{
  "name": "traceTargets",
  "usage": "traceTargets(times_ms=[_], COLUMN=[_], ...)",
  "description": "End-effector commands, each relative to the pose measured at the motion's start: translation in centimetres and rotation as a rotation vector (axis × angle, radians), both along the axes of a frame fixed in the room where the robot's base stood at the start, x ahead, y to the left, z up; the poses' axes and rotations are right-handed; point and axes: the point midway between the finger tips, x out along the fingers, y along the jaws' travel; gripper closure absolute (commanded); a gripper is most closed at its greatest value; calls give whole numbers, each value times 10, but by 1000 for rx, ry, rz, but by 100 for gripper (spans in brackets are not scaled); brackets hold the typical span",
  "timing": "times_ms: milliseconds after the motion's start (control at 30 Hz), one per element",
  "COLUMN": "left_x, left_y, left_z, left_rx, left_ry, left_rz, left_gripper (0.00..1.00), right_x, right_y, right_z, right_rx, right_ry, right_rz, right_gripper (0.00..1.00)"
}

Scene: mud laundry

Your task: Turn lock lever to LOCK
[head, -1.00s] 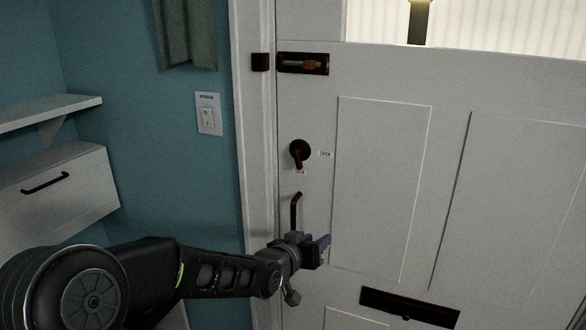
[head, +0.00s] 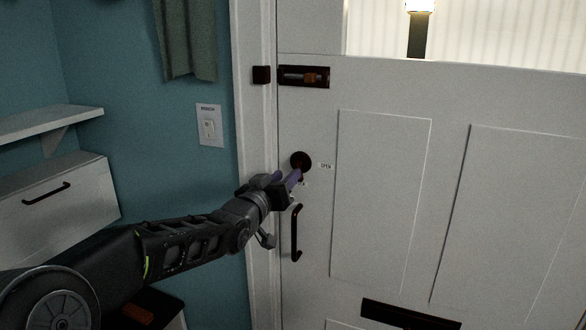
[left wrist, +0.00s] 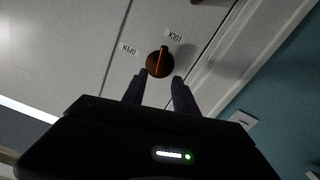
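The lock lever (head: 301,161) is a dark round knob on the white door, with its lower part covered by my left gripper (head: 287,177) in the head view. In the left wrist view the lock lever (left wrist: 159,61) shows an orange-brown ridge whose upper end points towards the LOCK label (left wrist: 174,36). The OPEN label (left wrist: 130,49) lies to its left. The two fingers of my left gripper (left wrist: 160,78) are apart, with nothing held, and their tips are close to the knob's near side; contact cannot be told. My right gripper is not in view.
A dark pull handle (head: 296,233) sits below the knob and a slide bolt (head: 303,77) above it. A mail slot (head: 410,316) is low on the door.

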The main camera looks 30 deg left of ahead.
Motion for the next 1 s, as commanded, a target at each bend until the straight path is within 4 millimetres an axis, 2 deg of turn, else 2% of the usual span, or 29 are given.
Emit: traceTargets(times_ms=[100, 300, 667, 1000], left_x=[20, 44, 50, 50], left_y=[0, 2, 3, 3], left_z=[1, 1, 0, 0], left_rx=[2, 0, -1, -1], left_ry=[2, 1, 0, 0], left_rz=[0, 0, 0, 0], left_gripper=[65, 65, 65, 93], right_x=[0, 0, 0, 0], right_y=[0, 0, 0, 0], right_z=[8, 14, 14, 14], right_rx=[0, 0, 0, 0], right_ry=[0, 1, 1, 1], right_rz=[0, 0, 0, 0], right_gripper=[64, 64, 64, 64])
